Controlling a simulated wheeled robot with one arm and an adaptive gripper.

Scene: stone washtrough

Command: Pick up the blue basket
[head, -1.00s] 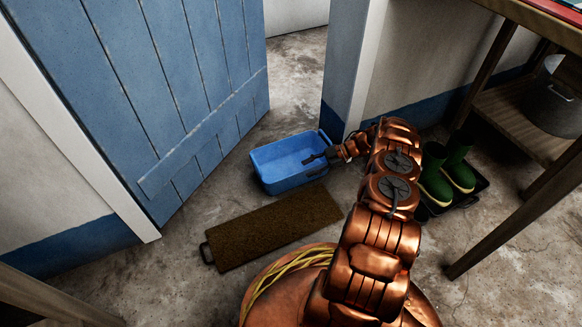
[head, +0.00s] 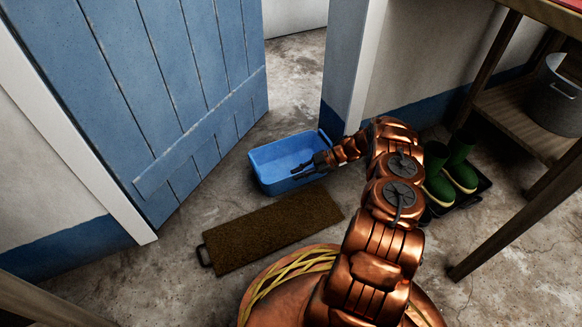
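The blue basket (head: 270,158) is an open rectangular tub on the stone floor, in the doorway beside the open blue door. My gripper (head: 296,173) is at the right end of the basket, with its dark fingers spread apart over the basket's near right part. The fingers look empty. From this angle I cannot tell whether they touch the rim or hang above it. My wrist hides part of the basket's right end.
A brown mat (head: 270,230) with a dark handle lies in front of the basket. The blue door (head: 150,90) stands open at the left. Green boots (head: 450,168) stand on a dark tray at the right, by a wooden table (head: 520,115) holding a metal pot (head: 558,98).

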